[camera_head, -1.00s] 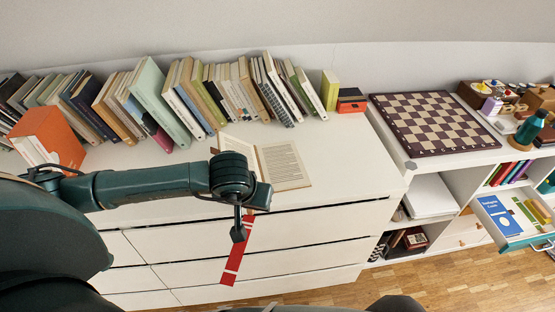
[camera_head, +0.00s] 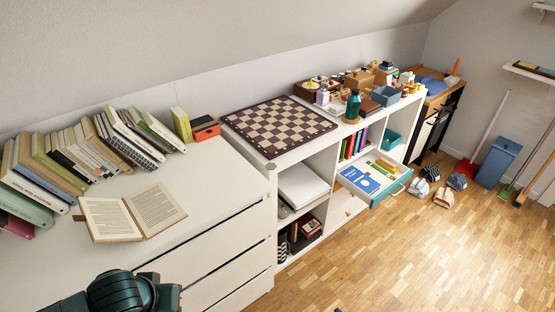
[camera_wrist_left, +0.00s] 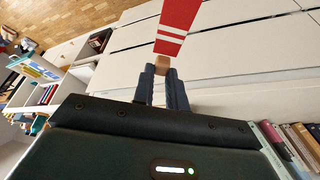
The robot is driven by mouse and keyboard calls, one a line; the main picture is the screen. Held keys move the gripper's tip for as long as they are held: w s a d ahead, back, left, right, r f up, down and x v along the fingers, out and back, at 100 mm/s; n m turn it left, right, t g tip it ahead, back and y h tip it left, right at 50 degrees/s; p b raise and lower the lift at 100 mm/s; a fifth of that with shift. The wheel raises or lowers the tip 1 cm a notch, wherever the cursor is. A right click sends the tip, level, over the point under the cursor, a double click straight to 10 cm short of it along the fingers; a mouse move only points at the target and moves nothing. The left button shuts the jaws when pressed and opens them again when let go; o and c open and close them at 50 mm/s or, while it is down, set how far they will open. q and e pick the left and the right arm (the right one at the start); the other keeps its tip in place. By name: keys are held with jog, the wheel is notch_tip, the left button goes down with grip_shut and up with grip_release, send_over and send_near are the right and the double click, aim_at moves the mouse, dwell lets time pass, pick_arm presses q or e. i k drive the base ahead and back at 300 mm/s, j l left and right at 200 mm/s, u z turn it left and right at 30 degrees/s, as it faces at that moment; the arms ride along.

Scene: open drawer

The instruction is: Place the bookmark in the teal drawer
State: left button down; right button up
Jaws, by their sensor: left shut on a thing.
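The bookmark, a red strip with white stripes (camera_wrist_left: 178,22), is held by my left gripper (camera_wrist_left: 163,72) in the left wrist view. The fingers are shut on its end, and the strip points away from them, in front of the white dresser fronts. In the head view only part of my left arm shows at the bottom left; its gripper and the bookmark are out of frame. The teal drawer (camera_head: 392,191) stands open in the white shelf unit, well to the right of my left arm. A blue booklet (camera_head: 359,180) and yellow-green items lie in it. My right gripper is not in view.
The white dresser (camera_head: 215,172) carries a row of books and an open book (camera_head: 130,213). A chessboard (camera_head: 278,126) lies on the shelf unit. Above the drawer are colored books and a teal bin (camera_head: 391,140). The wooden floor (camera_head: 400,255) before the drawer is clear.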

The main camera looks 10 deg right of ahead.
aim_at(372, 172)
jog(key=i+l, duration=0.15)
jog(key=l, duration=0.3)
jog(key=i+l, duration=0.2)
jog(key=l, duration=0.25)
jog(key=i+l, duration=0.15)
jog(key=l, duration=0.3)
jog(key=i+l, duration=0.2)
jog(key=l, duration=0.25)
jog(key=i+l, duration=0.15)
jog(key=l, duration=0.3)
jog(key=i+l, duration=0.2)
jog(key=l, duration=0.25)
jog(key=i+l, duration=0.15)
jog(key=l, duration=0.3)
jog(key=i+l+z, duration=0.1)
jog(key=l, duration=0.35)
jog(key=i, duration=0.05)
